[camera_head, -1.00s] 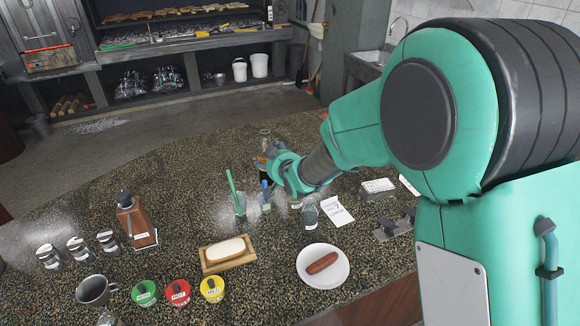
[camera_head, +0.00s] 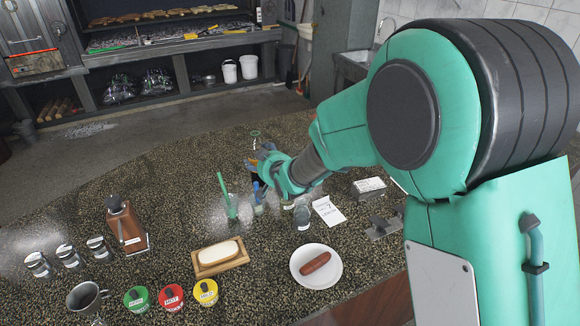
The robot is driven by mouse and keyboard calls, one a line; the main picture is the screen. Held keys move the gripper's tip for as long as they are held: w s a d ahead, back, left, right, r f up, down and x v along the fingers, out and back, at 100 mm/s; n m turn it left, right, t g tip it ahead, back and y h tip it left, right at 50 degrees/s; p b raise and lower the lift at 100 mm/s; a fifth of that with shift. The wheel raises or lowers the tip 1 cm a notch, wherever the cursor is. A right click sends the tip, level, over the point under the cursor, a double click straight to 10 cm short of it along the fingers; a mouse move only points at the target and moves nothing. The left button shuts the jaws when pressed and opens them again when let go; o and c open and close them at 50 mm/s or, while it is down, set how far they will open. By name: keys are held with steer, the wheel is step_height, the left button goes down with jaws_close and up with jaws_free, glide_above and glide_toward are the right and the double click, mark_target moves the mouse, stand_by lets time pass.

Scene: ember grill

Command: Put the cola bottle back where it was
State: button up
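The cola bottle (camera_head: 256,138) is at the far part of the speckled counter, left of my arm's end. Its neck and top show upright; its lower body is largely hidden by my gripper. My gripper (camera_head: 263,160) is right at the bottle, reaching in from the right. The fingers are small, dark and overlap the bottle. I cannot tell whether they are closed on it or only around it, nor whether its base touches the counter.
A glass with a green straw (camera_head: 230,207) and small bottles stand close in front of my gripper. A plate with a sausage (camera_head: 302,276), a bun board (camera_head: 240,263), sauce tubs (camera_head: 171,297), a wooden mill (camera_head: 127,228) and shakers (camera_head: 68,257) are nearer. The counter's far left is clear.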

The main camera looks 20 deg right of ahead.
step_height(320, 180, up, 10)
steer(key=shift+f, duration=0.2)
steer(key=w+d+r+h+p, duration=0.1)
steer(key=w+d+p, duration=0.1)
steer(key=d, duration=0.7)
steer(key=w+d+p, duration=0.2)
steer(key=d, duration=0.6)
steer(key=s+d+f+m+p, duration=0.1)
steer(key=s+d+p, duration=0.25)
steer(key=d, duration=1.55)
steer(key=shift+t, duration=0.4)
steer(key=shift+w+a+f+p, duration=0.1)
steer(key=shift+f+p, duration=0.15)
steer(key=shift+f, duration=1.05)
steer(key=shift+a+f+p, duration=0.1)
steer(key=shift+f+p, duration=0.1)
steer(key=shift+f, duration=1.05)
steer(key=shift+f, duration=0.1)
steer(key=shift+f+b, duration=0.65)
steer(key=shift+f, duration=1.8)
steer(key=shift+f+b, duration=0.6)
steer(key=shift+f, duration=1.9)
steer(key=shift+f, duration=0.1)
